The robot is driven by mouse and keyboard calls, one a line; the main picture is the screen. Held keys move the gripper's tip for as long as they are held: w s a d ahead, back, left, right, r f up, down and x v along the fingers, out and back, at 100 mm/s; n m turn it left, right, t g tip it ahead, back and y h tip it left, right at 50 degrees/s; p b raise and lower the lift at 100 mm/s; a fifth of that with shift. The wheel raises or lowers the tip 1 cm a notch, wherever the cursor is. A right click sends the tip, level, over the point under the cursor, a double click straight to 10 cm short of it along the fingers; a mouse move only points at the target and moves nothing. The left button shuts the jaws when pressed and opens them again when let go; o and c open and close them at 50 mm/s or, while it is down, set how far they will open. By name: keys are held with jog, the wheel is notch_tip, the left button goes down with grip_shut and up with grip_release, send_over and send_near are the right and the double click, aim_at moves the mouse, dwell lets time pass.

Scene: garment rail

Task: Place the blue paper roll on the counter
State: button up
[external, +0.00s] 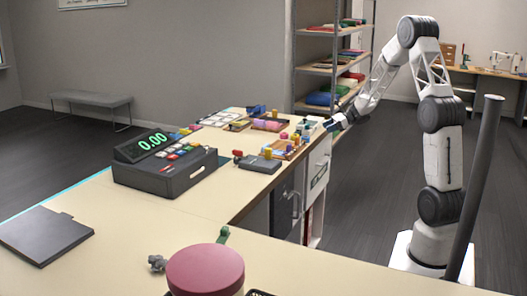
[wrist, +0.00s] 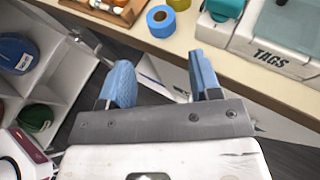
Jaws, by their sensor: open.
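A small blue roll with a dark core (wrist: 161,21) lies on the counter near its edge in the wrist view; I take it for the blue paper roll. I cannot make it out surely in the external view. The beige counter (external: 105,205) runs across the external view, and its edge crosses the wrist view (wrist: 283,96). My gripper (wrist: 161,80) is open, with two blue fingers apart and nothing visible between them. In the external view, my gripper (external: 333,124) is beside the counter's right edge, close to the small items.
A yellow roll (wrist: 179,4) and wooden tray (wrist: 118,10) flank the blue roll. A tags box (wrist: 275,40) stands to the right. White cubbies at left hold round blue (wrist: 15,53) and green (wrist: 35,118) things. A cash register (external: 165,163) stands on the counter.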

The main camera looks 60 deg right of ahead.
jog(key=shift+a+r, duration=0.1)
jog(key=w+a+r+m+t+h, duration=0.2)
jog(key=w+a+r+m+h, duration=0.35)
jog(key=a+r+m, duration=0.4)
jog(key=s+a+r+m+g+h, duration=0.2)
jog(key=s+a+r+m+h, duration=0.3)
jog(key=a+r+m, duration=0.5)
jog(key=s+a+f+m+g+y, duration=0.1)
jog(key=s+a+f+m+g, duration=0.1)
jog(key=s+a+m, duration=0.5)
jog(key=s+a+f+m+g+y, duration=0.1)
jog(key=s+a+m+g, duration=0.2)
jog(key=s+a+m, duration=0.5)
jog(key=s+a+f+m+g+y, duration=0.1)
jog(key=s+a+m, duration=0.7)
jog(key=s, duration=0.9)
jog(key=a+f+g, duration=0.1)
jog(key=a+g, duration=0.1)
jog(key=a, duration=0.1)
jog(key=shift+f+g, duration=0.3)
